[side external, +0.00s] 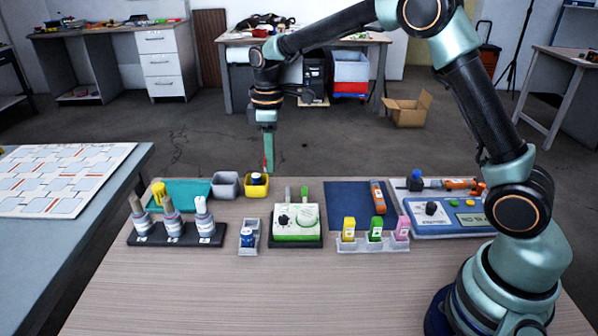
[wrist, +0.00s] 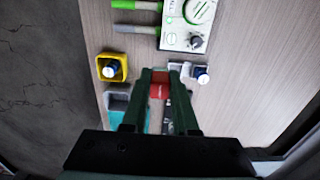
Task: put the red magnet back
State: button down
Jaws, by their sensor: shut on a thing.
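My gripper (side external: 268,150) hangs above the back of the table, fingers pointing down, near the yellow cup. Its green fingers are shut on the red magnet, which shows as a red strip between them (side external: 268,158). In the wrist view the red magnet (wrist: 159,90) sits between the fingertips (wrist: 159,76). It is clear of the table in the side view. The fingers hide part of it, and its underside does not show clearly.
A small grey tray (side external: 249,250), a dark bottle rack (side external: 176,237) and a pale holder (side external: 373,246) stand nearer. The front table is bare.

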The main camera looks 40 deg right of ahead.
notch_tip(320, 180, up, 6)
send_over(256, 211)
notch_tip(256, 211, down, 20)
jog(key=shift+f, duration=0.1)
dwell(0.5)
jog(key=c, duration=0.7)
grip_release()
jog(key=shift+f, duration=0.1)
